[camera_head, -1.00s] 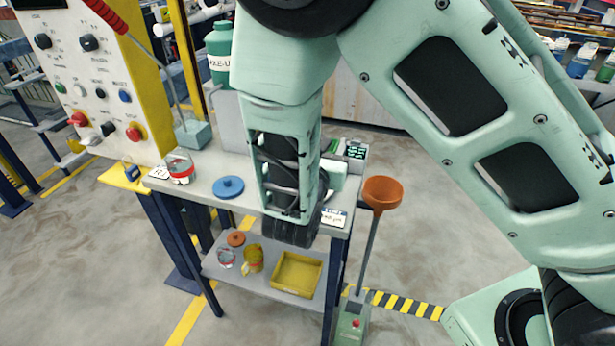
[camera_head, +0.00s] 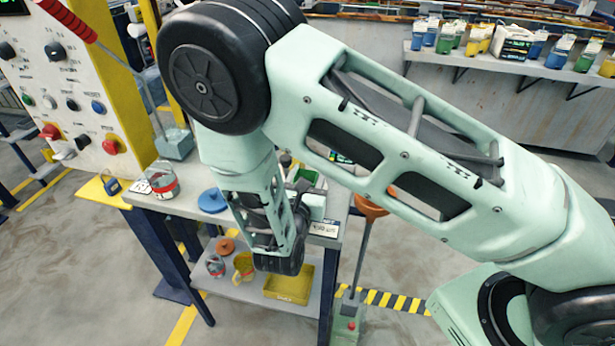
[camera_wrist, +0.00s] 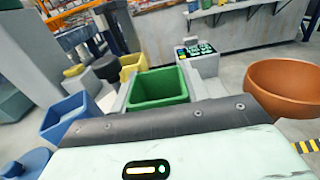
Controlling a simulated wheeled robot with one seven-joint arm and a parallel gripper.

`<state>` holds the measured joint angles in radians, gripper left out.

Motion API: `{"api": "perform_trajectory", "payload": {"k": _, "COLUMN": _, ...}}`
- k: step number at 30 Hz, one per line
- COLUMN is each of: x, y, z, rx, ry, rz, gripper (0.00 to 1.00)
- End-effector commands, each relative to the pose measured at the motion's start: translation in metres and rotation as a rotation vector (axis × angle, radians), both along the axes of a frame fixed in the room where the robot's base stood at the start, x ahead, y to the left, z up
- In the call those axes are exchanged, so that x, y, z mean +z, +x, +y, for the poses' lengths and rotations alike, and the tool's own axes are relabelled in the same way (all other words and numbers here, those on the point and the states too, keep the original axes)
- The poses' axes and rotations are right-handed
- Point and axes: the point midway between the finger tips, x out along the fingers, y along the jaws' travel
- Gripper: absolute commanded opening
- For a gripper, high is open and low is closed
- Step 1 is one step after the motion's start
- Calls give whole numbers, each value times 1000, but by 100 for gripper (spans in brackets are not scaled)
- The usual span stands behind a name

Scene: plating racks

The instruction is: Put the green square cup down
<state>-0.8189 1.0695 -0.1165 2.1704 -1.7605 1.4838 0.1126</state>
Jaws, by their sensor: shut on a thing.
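The green square cup (camera_wrist: 158,88) is in the middle of the wrist view, open side up, roughly upright. My gripper (camera_wrist: 158,98) is shut on it, with a grey finger at each side. In the head view a bit of the green cup (camera_head: 308,178) shows behind my arm, over the right part of the tabletop (camera_head: 185,206). My gripper is mostly hidden there by my wrist. I cannot tell whether the cup's base touches the surface.
A blue square container (camera_wrist: 68,118) and a yellow one (camera_wrist: 133,65) stand left of the cup. An orange funnel-like bowl (camera_wrist: 280,88) is at the right. A blue lid (camera_head: 212,200) and a red-banded jar (camera_head: 163,180) are on the tabletop. A yellow tray (camera_head: 290,285) is on the shelf below.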

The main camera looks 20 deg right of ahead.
Motion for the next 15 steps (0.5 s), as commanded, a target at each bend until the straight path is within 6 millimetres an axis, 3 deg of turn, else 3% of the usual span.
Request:
{"api": "perform_trajectory", "payload": {"k": 14, "x": -11, "y": 0, "z": 0, "rx": 0, "ry": 0, "rz": 0, "gripper": 21}}
{"api": "perform_trajectory", "payload": {"k": 15, "x": -10, "y": 0, "z": 0, "rx": 0, "ry": 1, "rz": -1, "gripper": 54}}
